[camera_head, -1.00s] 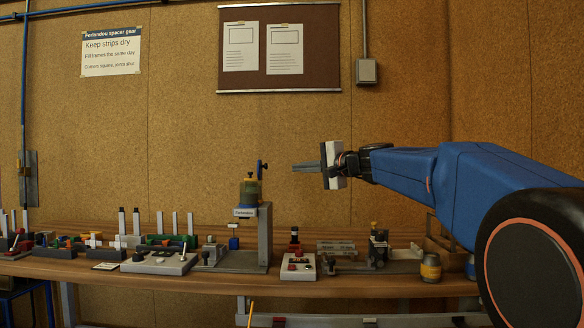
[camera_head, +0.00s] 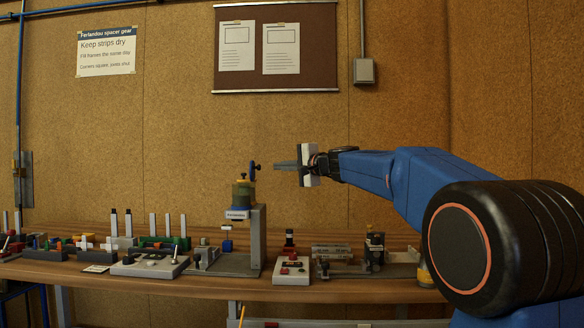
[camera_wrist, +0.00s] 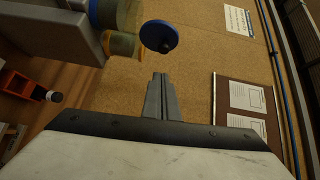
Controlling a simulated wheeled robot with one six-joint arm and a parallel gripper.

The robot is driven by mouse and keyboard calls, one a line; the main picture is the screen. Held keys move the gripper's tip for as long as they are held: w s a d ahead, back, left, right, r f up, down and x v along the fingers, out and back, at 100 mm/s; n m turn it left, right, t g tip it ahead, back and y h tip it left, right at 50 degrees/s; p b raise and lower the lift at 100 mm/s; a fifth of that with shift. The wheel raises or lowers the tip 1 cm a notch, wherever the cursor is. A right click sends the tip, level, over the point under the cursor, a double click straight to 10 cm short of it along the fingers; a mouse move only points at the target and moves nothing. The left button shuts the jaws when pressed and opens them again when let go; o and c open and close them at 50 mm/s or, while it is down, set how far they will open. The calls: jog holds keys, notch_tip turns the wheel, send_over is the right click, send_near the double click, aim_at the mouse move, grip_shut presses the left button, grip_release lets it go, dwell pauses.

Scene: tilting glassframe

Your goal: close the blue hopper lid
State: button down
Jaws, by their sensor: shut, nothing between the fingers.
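The blue hopper lid (camera_head: 254,170) stands upright at the right rim of the yellowish hopper (camera_head: 243,192), so the hopper is open. The hopper sits on top of a grey column stand (camera_head: 258,238). In the wrist view the lid (camera_wrist: 159,36) is a blue disc with a dark knob, beside the hopper (camera_wrist: 123,42). My gripper (camera_head: 276,165) is shut and empty, to the right of the lid at about its height. A small gap shows between fingertips and lid. In the wrist view the fingertips (camera_wrist: 160,77) point toward the lid without visible contact.
A control box with red buttons (camera_head: 291,270) stands right of the stand on the bench. A grey box with a lever (camera_head: 150,265) and several small fixtures stand to the left. A corkboard (camera_head: 277,85) hangs on the wall behind. The air around my gripper is clear.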

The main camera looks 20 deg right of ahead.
jog(key=a, duration=0.2)
jog(key=w+a, duration=0.1)
jog(key=shift+w+a+f, duration=0.15)
jog(key=shift+w+a, duration=0.05)
jog(key=shift+a, duration=0.2)
